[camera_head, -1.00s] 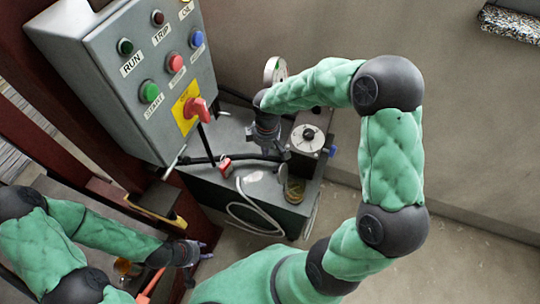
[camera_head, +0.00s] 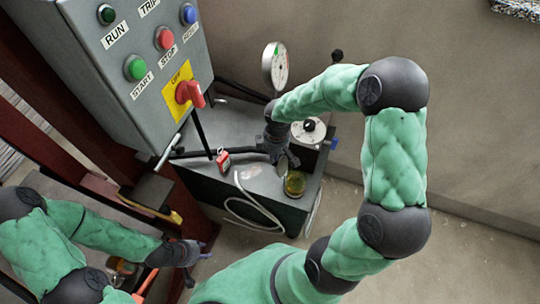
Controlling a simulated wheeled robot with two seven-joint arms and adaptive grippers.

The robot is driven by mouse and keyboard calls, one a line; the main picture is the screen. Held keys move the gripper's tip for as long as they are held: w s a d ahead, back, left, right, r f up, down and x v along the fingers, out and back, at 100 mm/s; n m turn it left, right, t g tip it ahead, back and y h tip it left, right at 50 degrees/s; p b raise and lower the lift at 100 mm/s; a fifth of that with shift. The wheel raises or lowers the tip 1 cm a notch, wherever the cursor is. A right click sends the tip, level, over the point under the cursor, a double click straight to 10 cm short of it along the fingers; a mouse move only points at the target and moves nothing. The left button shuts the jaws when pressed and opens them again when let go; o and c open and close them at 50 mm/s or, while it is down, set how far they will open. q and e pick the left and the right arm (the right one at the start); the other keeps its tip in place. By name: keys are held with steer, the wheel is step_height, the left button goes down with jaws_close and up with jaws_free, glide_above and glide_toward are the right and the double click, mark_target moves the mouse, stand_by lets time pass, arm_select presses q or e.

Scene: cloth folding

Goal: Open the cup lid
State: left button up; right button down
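A small amber, round cup-like container (camera_head: 294,184) sits near the front right edge of the grey machine top (camera_head: 215,178). It is small, and I cannot make out a separate lid on it. A second amber round object (camera_head: 122,267) is partly hidden behind my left arm. My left gripper (camera_head: 198,262) is low on the left, its fingers apart and nothing visible between them.
A grey control box (camera_head: 140,100) with buttons and a red rotary switch (camera_head: 188,93) stands at the upper left. A pressure gauge (camera_head: 276,66) and a round white-topped fitting (camera_head: 309,131) are behind my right gripper. A red padlock-like piece (camera_head: 223,159) and a pale cable (camera_head: 245,208) are left of it.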

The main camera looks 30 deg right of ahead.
mark_target(281, 160)
stand_by(0.3)
steer(key=s+d+r+t+p, duration=0.1)
steer(key=p, duration=0.1)
steer(key=shift+s+y+p, duration=0.1)
steer(key=shift+y+p, duration=0.3)
steer(key=shift+s+d+r+p, duration=0.25)
steer(key=shift+s+d+p, duration=0.25)
steer(key=shift+s+p, duration=0.1)
steer(key=shift+s+d+f, duration=0.1)
steer(key=shift+s+d, duration=0.05)
steer(key=shift+d, duration=0.05)
